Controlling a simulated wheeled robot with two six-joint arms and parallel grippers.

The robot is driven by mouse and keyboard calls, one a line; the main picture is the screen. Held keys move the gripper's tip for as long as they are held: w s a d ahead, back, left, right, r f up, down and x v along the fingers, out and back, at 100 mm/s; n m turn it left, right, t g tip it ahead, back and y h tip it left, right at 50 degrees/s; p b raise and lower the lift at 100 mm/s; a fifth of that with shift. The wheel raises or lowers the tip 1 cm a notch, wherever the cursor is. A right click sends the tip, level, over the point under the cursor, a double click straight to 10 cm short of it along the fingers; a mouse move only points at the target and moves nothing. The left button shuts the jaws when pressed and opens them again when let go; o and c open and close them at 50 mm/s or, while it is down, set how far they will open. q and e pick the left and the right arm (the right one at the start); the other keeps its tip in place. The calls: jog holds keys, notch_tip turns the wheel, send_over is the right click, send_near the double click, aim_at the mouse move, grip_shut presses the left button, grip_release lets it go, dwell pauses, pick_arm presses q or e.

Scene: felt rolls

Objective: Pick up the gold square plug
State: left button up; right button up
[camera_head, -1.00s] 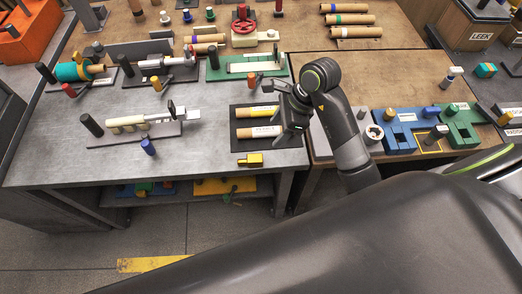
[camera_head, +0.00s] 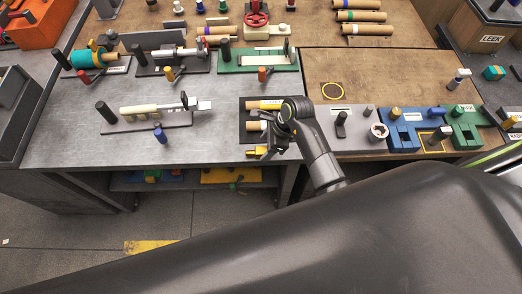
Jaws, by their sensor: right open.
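The gold square plug (camera_head: 252,152) lies at the front edge of the grey table, just in front of the black tray with two tan rolls. Its right part is covered by my right gripper (camera_head: 267,150). My right gripper is open and low, right at the plug. I cannot tell whether its fingers touch the plug. My left gripper is not in view.
The black tray (camera_head: 244,131) with the rolls stands directly behind the plug. A dark stand with a pale ribbed roll (camera_head: 140,110) and a blue peg (camera_head: 159,135) lie to the left. Blue (camera_head: 404,138) and green (camera_head: 466,132) blocks stand right.

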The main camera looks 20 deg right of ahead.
aim_at(261, 150)
jog(key=shift+p+x, duration=0.55)
jog(key=shift+x, duration=1.6)
jog(key=shift+w, duration=0.15)
grip_shut()
